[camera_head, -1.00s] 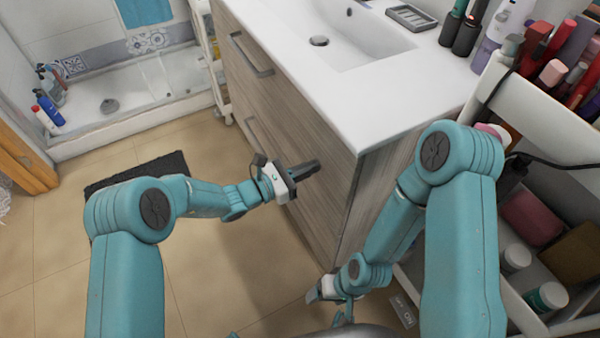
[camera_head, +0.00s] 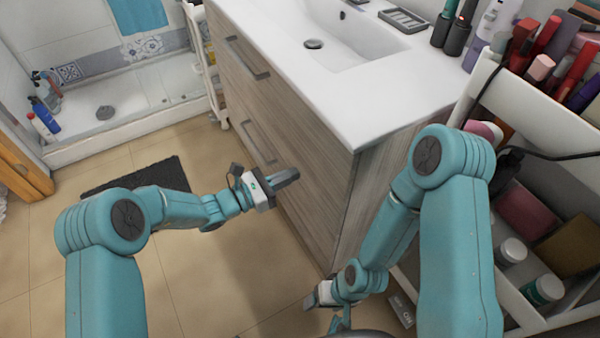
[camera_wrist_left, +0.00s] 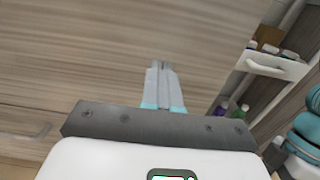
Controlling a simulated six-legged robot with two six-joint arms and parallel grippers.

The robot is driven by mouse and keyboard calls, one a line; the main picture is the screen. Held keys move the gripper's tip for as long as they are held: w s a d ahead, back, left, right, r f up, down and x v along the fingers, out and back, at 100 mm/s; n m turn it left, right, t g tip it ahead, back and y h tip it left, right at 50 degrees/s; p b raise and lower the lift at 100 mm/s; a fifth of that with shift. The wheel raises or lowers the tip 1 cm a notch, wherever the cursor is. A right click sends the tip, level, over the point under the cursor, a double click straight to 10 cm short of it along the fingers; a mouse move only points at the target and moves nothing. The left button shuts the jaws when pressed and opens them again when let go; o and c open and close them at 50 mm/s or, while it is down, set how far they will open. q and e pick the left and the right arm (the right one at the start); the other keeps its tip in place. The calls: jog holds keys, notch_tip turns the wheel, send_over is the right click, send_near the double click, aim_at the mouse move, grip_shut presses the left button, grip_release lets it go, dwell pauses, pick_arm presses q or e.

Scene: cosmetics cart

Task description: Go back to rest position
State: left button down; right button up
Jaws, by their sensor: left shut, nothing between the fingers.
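My left gripper (camera_head: 285,180) is shut and empty in the head view, in front of the wood-grain drawers of the vanity cabinet (camera_head: 285,150). It points right towards the cabinet front. In the left wrist view its closed fingers (camera_wrist_left: 162,75) point at the wood-grain panel (camera_wrist_left: 120,45); I cannot tell the exact gap. My right arm (camera_head: 455,220) folds down in front of the white cart. Its wrist is low near the floor at the bottom of the head view, and the state of its fingers cannot be made out.
The white cart (camera_head: 545,115) with cosmetics and jars stands close on the right. A white sink top (camera_head: 390,85) overhangs the cabinet. A shower tray (camera_head: 130,115) and dark mat (camera_head: 150,175) are at left. Tan floor (camera_head: 230,270) lies open below my left arm.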

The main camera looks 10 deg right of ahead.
pick_arm(q)
jog(key=v, duration=0.9)
jog(key=s+a+f+m+g+y, duration=0.2)
jog(key=s+f+m+g+y, duration=0.15)
jog(key=s+f, duration=0.4)
jog(key=s+a+f+m+g+y, duration=0.2)
jog(key=s+f+m+g+y, duration=0.15)
jog(key=s+f, duration=0.4)
jog(key=s+a+f+m+y, duration=0.4)
jog(key=s+a+m+y, duration=0.2)
jog(key=s+a+m, duration=0.35)
notch_tip(320, 180, up, 15)
jog(key=m+t+p, duration=0.2)
jog(key=p, duration=1.2)
jog(key=shift+d+f+m, duration=0.2)
jog(key=shift+d+m, duration=0.1)
jog(key=shift+m, duration=0.05)
